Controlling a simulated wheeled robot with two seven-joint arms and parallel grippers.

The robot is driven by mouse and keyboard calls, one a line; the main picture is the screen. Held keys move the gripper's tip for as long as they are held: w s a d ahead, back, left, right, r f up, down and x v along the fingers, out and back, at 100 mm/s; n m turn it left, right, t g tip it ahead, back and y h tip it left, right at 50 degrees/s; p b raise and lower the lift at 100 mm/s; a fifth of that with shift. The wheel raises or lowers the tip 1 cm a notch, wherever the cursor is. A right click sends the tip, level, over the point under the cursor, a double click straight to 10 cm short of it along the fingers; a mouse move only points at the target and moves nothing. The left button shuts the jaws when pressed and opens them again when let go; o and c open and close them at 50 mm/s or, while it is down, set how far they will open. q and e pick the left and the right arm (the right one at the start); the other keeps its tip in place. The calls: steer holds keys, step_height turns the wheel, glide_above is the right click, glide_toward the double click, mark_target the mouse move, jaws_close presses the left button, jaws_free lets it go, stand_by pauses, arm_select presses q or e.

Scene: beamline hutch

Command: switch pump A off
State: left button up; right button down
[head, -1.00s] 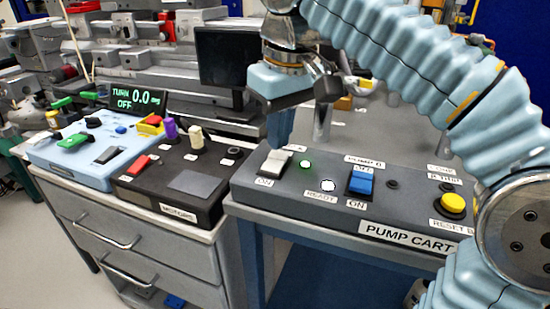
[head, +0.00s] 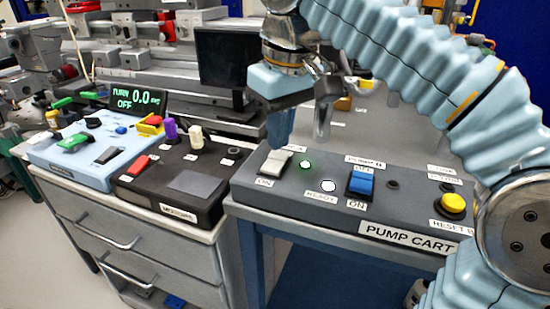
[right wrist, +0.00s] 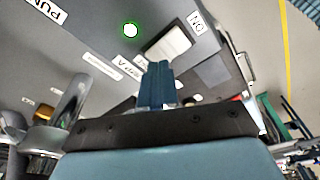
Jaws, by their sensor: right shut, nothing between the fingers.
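The pump A switch, a white rocker (head: 275,162), is at the left end of the grey pump cart panel (head: 330,208), with an ON label at its near side. A green lamp (head: 305,165) beside it is lit. My right gripper (head: 279,146) is shut and empty, pointing down at the far edge of the rocker; I cannot tell whether it touches. In the right wrist view the shut fingers (right wrist: 158,70) lie close to the white rocker (right wrist: 167,47), at its end near a label partly reading "P A". My left gripper is not in view.
A blue pump B rocker (head: 361,182), a white ready lamp (head: 328,185) and a yellow reset button (head: 453,205) share the panel. A black motors box (head: 181,185) and a light blue box (head: 60,155) with coloured controls stand to the left.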

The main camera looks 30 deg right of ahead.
mark_target(279, 156)
steer(key=shift+f+b, duration=0.65)
steer(key=shift+f, duration=0.15)
stand_by(0.6)
step_height(279, 156, up, 3)
steer(key=p, duration=0.3)
steer(key=shift+r, duration=2)
